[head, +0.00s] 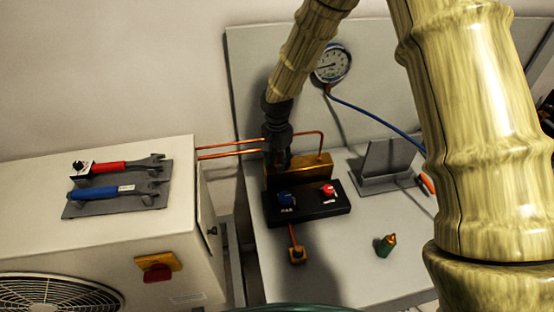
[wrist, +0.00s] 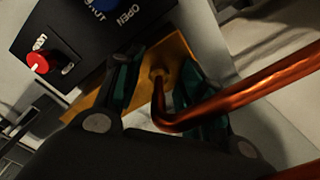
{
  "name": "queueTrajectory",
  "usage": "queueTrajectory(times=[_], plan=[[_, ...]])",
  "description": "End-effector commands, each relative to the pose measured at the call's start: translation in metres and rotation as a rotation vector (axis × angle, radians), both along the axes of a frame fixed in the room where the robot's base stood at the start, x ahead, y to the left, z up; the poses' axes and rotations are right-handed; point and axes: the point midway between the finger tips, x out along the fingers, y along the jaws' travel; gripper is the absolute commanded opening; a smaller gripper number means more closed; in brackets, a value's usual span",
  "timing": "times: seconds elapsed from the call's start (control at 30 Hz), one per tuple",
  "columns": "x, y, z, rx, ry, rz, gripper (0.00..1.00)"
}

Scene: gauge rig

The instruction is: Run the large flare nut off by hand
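My gripper (head: 280,158) points down at the back of the brass block (head: 310,171) on the grey bench. In the wrist view its two teal-padded fingers (wrist: 163,80) are apart. A brass flare nut (wrist: 159,75) shows between them, where a bent copper pipe (wrist: 178,122) meets the brass block (wrist: 97,103). I cannot tell whether either pad touches the nut. No second nut is clear enough to compare sizes. In the head view my gripper hides the nut.
A black valve panel (head: 308,206) with blue and red knobs stands before the block. Copper lines (head: 230,152) run left to a white unit (head: 110,235) bearing two wrenches (head: 115,182). A gauge (head: 331,64) with blue hose, a grey stand (head: 385,165) and a green-and-brass fitting (head: 386,245) are right.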

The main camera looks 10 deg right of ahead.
Motion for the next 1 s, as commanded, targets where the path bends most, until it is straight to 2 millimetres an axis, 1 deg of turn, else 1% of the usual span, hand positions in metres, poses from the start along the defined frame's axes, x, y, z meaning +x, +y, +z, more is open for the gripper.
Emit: queueTrajectory(times=[0.03, 0.1, 0.2, 0.47, 0.63, 0.87, 1.0], plan=[[0.0000, 0.0000, 0.0001, 0.000, 0.000, 0.000, 0.28], [0.0000, 0.0000, 0.0002, 0.000, 0.000, 0.000, 0.16], [-0.0001, 0.0000, 0.0003, 0.000, 0.000, 0.000, 0.00], [-0.0002, 0.0000, 0.0003, 0.000, 0.000, 0.012, 0.00], [-0.0002, -0.0002, 0.0004, 0.000, 0.000, 0.066, 0.00], [-0.0004, -0.0007, 0.0007, 0.000, 0.000, 0.224, 0.00], [-0.0007, -0.0012, 0.0008, -0.001, 0.001, 0.354, 0.00]])
